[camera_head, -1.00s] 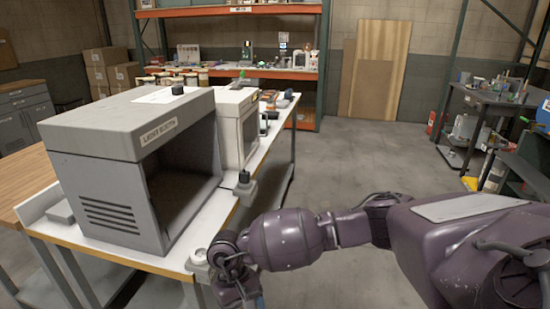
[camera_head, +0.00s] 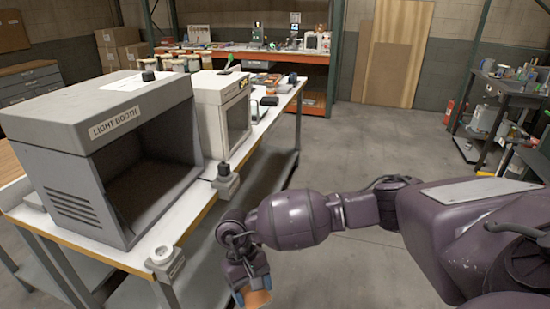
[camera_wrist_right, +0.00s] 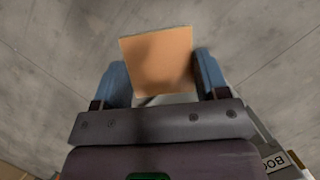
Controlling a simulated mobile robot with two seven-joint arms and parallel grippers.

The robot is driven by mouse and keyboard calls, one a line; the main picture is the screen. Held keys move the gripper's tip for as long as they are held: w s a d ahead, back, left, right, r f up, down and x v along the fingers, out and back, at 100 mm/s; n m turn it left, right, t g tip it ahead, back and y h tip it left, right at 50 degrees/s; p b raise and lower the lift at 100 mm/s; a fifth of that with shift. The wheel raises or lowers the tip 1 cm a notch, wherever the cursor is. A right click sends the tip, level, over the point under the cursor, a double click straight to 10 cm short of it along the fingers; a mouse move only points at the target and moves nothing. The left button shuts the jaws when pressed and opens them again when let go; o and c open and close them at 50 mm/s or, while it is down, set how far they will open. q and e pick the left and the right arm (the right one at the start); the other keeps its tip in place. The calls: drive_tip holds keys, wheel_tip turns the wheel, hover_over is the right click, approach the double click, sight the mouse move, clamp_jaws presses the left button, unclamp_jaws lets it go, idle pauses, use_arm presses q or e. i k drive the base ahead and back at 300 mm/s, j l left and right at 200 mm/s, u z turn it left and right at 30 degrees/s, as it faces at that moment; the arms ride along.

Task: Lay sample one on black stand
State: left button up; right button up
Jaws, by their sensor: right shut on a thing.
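My right gripper (camera_head: 252,292) is shut on a flat, square orange sample (camera_wrist_right: 158,61). The sample also shows at the bottom of the head view (camera_head: 256,299), partly cut off. In the right wrist view, blue fingers hold it at its left and right sides, above the floor. A small black-topped stand (camera_head: 224,170) on a grey labelled block sits at the bench's right edge. It looks like the black stand. The gripper is nearer the camera than this stand and apart from it. My left gripper is not in view.
A grey light booth (camera_head: 110,160) and a smaller cream booth (camera_head: 222,115) stand on the white bench (camera_head: 203,196). A white round stand (camera_head: 164,256) sits at its near corner. The floor (camera_head: 345,155) right of the bench is clear.

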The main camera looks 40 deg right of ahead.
sight(273, 99)
drive_tip(key=i+l+u, duration=0.1)
drive_tip(key=l, duration=0.65)
drive_tip(key=i+l+u, duration=0.15)
drive_tip(key=l, duration=0.6)
drive_tip(key=i+l+u, duration=0.1)
drive_tip(key=l, duration=0.3)
drive_tip(key=i+l, duration=0.2)
drive_tip(key=l, duration=0.25)
drive_tip(key=i+l+u, duration=0.15)
drive_tip(key=l, duration=0.3)
drive_tip(key=i+l, duration=0.1)
drive_tip(key=l, duration=0.35)
drive_tip(key=i+l+u, duration=0.15)
drive_tip(key=l, duration=0.3)
